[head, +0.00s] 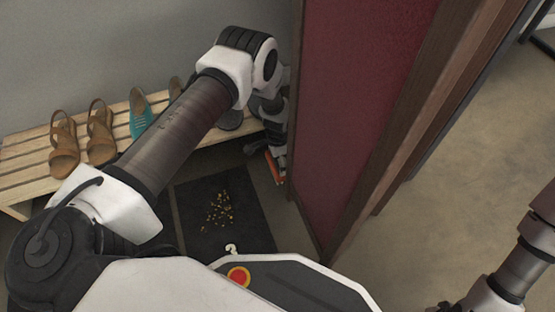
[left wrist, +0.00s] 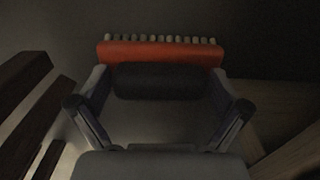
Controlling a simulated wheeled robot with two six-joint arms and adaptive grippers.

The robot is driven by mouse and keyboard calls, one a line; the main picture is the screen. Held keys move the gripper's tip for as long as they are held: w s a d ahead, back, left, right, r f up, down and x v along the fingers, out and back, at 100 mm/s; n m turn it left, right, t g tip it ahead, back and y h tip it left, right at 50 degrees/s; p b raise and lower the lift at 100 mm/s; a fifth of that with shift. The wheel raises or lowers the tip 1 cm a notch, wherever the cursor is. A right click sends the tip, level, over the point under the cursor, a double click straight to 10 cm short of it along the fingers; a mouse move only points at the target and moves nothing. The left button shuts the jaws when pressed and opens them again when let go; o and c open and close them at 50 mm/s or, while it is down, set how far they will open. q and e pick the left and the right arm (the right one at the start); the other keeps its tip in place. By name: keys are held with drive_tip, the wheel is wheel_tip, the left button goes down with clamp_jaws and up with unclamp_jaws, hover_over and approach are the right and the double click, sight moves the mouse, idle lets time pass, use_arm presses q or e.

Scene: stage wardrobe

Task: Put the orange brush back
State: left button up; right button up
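The orange brush (head: 277,168) shows in the head view as a small orange strip low beside the dark red panel. In the left wrist view the brush (left wrist: 160,52) is an orange block with a row of pale bristles along its far edge and a black grip on the near side. My left gripper (head: 268,154) is at the brush, partly hidden by the panel edge. In the left wrist view its fingers (left wrist: 160,84) stand on both sides of the black grip and appear closed on it.
A slatted wooden bench (head: 22,168) with sandals (head: 100,133) and a teal shoe (head: 140,112) stands along the wall. A dark mat (head: 195,190) with crumbs lies on the floor. The tall red panel (head: 345,100) is close on the right of my left gripper. Floor at right is open.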

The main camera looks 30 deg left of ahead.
use_arm(q)
wheel_tip(320, 180, up, 12)
drive_tip(key=r+p, duration=0.1)
drive_tip(key=p, duration=0.6)
drive_tip(key=s+d+f+n, duration=0.1)
drive_tip(key=s+f+n, duration=0.1)
drive_tip(key=s, duration=0.6)
drive_tip(key=s+d+f+n, duration=0.1)
drive_tip(key=s+f+n, duration=0.1)
drive_tip(key=s, duration=0.6)
drive_tip(key=s+r+n, duration=0.2)
drive_tip(key=s, duration=0.5)
drive_tip(key=s+r+n, duration=0.3)
drive_tip(key=s, duration=0.4)
drive_tip(key=shift+s+d+r, duration=0.15)
drive_tip(key=shift+s+d, duration=0.1)
drive_tip(key=shift+s, duration=0.05)
drive_tip(key=shift+r, duration=0.1)
